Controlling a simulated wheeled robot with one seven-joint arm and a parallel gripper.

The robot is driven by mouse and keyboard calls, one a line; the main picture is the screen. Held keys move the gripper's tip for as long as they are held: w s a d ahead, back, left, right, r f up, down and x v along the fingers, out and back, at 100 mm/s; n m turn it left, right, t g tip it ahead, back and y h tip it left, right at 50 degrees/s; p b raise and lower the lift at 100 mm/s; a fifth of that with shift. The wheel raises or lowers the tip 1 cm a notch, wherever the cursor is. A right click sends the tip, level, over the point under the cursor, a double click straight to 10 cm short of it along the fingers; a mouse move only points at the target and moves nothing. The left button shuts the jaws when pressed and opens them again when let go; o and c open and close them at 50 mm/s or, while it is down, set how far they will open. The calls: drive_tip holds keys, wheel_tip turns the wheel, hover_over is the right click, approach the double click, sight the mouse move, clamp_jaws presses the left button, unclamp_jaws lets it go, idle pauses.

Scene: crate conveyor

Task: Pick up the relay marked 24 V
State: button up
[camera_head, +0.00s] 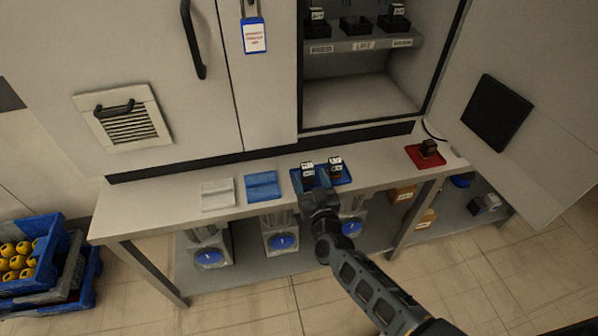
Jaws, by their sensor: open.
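Two small dark relays with white label faces stand on a blue tray (346,177) on the bench: a left relay (307,169) and a right relay (335,165). Their markings are too small to read, so I cannot tell which is 24 V. Another dark relay (428,147) stands on a red tray (440,161) at the right of the bench. My gripper (316,188) is open, at the front edge of the blue tray in the picture, and hides part of it. It appears empty; its height above the tray is unclear.
The open cabinet behind has a shelf (362,44) with small black bins. Its door (520,110) stands open at right. Blue crates (40,262) stand on the floor at left.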

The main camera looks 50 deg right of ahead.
sight(306, 164)
drive_tip(key=x, duration=0.5)
drive_tip(key=shift+w+d+r, duration=0.15)
drive_tip(key=shift+w+d, duration=0.1)
drive_tip(key=shift+d, duration=0.05)
drive_tip(key=shift+c, duration=0.2)
drive_tip(key=c, duration=1)
drive_tip(key=shift+r, duration=0.1)
drive_tip(key=shift+c, duration=0.2)
